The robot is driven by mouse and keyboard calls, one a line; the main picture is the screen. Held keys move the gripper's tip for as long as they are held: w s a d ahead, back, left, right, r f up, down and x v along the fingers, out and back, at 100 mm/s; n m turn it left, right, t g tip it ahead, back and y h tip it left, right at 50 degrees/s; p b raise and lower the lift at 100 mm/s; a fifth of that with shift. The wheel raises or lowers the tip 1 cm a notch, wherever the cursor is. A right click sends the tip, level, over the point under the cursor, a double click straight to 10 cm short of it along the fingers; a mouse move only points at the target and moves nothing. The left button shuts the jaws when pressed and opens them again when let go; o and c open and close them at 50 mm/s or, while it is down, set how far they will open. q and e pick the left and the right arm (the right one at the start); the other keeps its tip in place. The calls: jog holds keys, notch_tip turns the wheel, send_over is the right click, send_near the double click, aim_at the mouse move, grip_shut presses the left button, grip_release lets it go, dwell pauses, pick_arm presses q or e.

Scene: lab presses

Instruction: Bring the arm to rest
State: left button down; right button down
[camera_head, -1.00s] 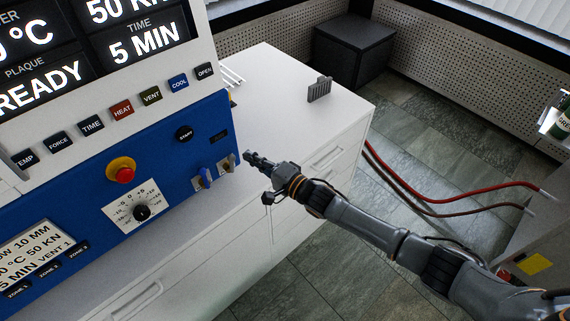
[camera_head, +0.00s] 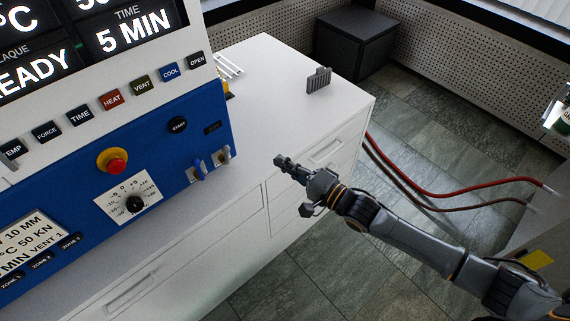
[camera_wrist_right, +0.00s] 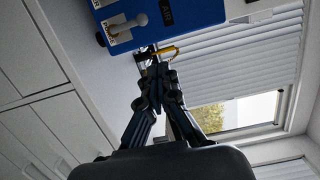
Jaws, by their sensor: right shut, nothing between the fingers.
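My right arm (camera_head: 410,238) comes in from the lower right in the head view. Its gripper (camera_head: 280,160) is shut and empty, held in front of the white cabinet and to the right of the blue press panel (camera_head: 150,165), apart from both. In the right wrist view the gripper (camera_wrist_right: 154,58) is shut below the panel's corner, with a toggle switch (camera_wrist_right: 140,20) above it. My left gripper is not in view.
The white cabinet top (camera_head: 265,95) holds a small grey slotted piece (camera_head: 318,80). A black box (camera_head: 352,42) stands behind on the floor. Red and brown hoses (camera_head: 440,194) run at the right.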

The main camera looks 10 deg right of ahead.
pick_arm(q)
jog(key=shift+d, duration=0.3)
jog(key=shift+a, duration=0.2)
